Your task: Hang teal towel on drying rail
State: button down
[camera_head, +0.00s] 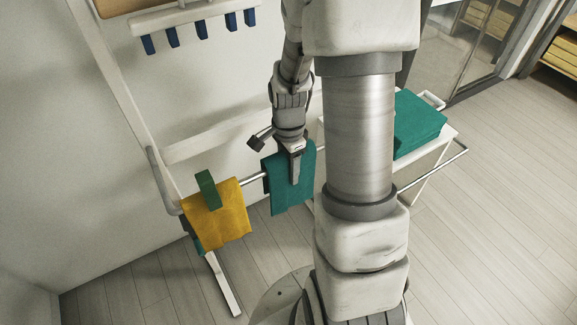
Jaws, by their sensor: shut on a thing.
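A teal towel (284,192) hangs at the drying rail (252,180), just left of my arm's thick column. My gripper (295,172) points down at the towel's upper part and is shut on it. The towel seems to drape over the rail, but my gripper and arm hide part of its top edge. A yellow towel (217,216) hangs on the same rail to the left, with a green clip-like piece (207,189) on its top. The rail shows again at the right (432,167).
Folded teal towels (418,122) lie stacked on a white stand (443,137) behind my arm at the right. A wall rack with blue hooks (202,26) is at the upper left. The rail's white frame (222,283) reaches the floor. The wooden floor at the right is clear.

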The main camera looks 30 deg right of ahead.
jog(key=shift+f+b, duration=0.55)
jog(key=shift+f, duration=0.2)
jog(key=shift+c, duration=0.8)
grip_release()
jog(key=shift+r, duration=0.15)
notch_tip(320, 180, up, 24)
jog(key=p, duration=0.8)
jog(key=shift+r, duration=0.1)
